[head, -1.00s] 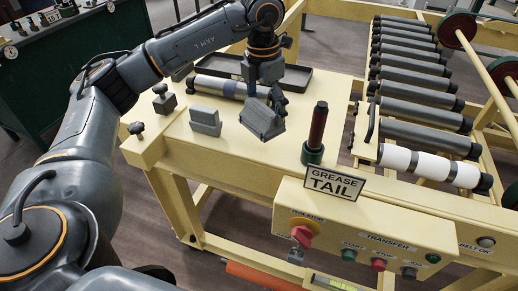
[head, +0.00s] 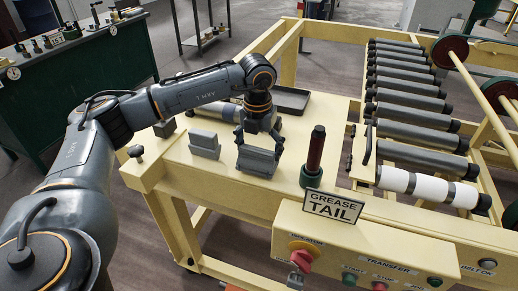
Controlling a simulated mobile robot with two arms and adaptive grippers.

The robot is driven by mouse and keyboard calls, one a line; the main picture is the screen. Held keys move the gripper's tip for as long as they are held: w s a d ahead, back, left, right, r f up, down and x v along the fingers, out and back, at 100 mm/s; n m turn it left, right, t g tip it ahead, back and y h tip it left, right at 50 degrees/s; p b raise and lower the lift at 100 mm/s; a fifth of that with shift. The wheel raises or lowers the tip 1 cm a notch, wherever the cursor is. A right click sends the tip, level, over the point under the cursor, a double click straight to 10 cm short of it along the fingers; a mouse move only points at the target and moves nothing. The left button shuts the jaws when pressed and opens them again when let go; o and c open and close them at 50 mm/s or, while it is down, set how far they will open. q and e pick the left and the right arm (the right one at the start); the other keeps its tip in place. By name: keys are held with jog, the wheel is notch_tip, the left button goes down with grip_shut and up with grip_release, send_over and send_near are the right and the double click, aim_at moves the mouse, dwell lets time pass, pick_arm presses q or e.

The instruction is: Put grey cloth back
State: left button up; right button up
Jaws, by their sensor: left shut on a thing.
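A grey folded block-like thing (head: 257,161), which I take to be the grey cloth, is between the fingers of my left gripper (head: 259,141). The gripper points down and is shut on its upper part. The thing is upright, near the front of the cream table top (head: 225,178); I cannot tell whether its base touches the table. A similar grey block (head: 205,145) stands apart to its left. My right gripper is not in view.
A dark tray (head: 291,101) and a grey roller (head: 217,110) lie at the back. The conveyor rollers (head: 412,115) are at the right.

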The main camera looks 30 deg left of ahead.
aim_at(258, 149)
pick_arm(q)
jog(key=shift+f, duration=0.4)
jog(key=shift+f, duration=0.15)
jog(key=o, duration=1.3)
jog(key=shift+r, duration=0.4)
jog(key=r, duration=0.4)
jog(key=r+b, duration=0.1)
jog(key=r, duration=0.2)
jog(key=r+b, duration=0.1)
jog(key=r, duration=0.3)
jog(key=shift+s+d+r, duration=0.1)
jog(key=shift+s+r, duration=0.2)
jog(key=shift+s, duration=0.1)
